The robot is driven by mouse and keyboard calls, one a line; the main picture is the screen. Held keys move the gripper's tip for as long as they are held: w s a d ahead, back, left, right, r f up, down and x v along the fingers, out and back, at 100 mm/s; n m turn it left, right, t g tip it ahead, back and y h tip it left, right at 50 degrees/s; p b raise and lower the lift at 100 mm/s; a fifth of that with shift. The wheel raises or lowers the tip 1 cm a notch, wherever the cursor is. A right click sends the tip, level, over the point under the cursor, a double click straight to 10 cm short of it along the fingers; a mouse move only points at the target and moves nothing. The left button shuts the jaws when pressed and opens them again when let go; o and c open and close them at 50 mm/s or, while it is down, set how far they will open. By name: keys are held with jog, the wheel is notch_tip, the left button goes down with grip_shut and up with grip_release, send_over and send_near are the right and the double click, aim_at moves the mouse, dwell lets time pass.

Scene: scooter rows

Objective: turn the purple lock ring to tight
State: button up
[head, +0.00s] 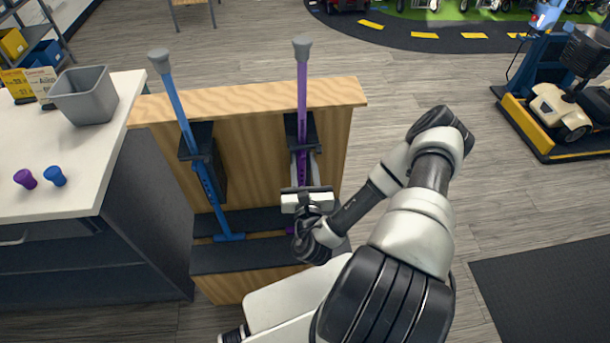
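A purple cane (302,90) with a grey tip at its top stands upright in a black holder (313,131) on the right half of the wooden rack. My gripper (305,168) is at the purple shaft, just below that holder, with its fingers pointing up and away from me. The purple lock ring cannot be made out; my gripper and wrist cover that part of the shaft. The fingers look close to the shaft on both sides, but whether they touch or grip it is too small to tell.
A blue cane (178,100) leans in the left holder of the wooden rack (240,95). A white counter (75,140) at left bears a grey bin (84,96), a purple piece (25,179) and a blue piece (56,176). A scooter (560,110) stands at right; the floor between is clear.

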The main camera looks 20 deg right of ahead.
jog(key=p+v, duration=0.5)
jog(key=v, duration=1.2)
jog(key=shift+r, duration=0.1)
